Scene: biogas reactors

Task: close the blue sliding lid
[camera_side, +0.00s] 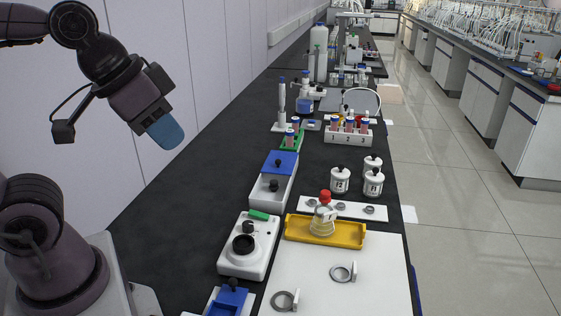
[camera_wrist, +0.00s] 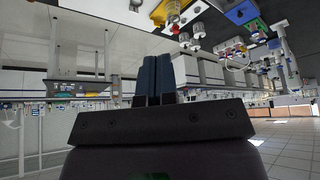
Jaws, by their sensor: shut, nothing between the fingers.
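A white box (camera_side: 258,197) stands mid-bench with a blue lid (camera_side: 284,157) over its far part. A black knob (camera_side: 277,162) sits on the lid. The near part of the box is uncovered, and a second dark knob (camera_side: 273,186) shows there; what it belongs to is unclear. My gripper (camera_side: 166,133) hangs in the air at the upper left, well away from the box and above the bench. In the wrist view its two dark blue fingers (camera_wrist: 154,78) are together with nothing between them.
A white device with a black ring (camera_side: 244,245) stands nearer than the box. A yellow tray (camera_side: 352,237) holds a red-capped flask (camera_side: 323,215). White jars (camera_side: 340,180) are to the right. A green tube rack (camera_side: 292,140) stands behind. The dark bench left of the box is clear.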

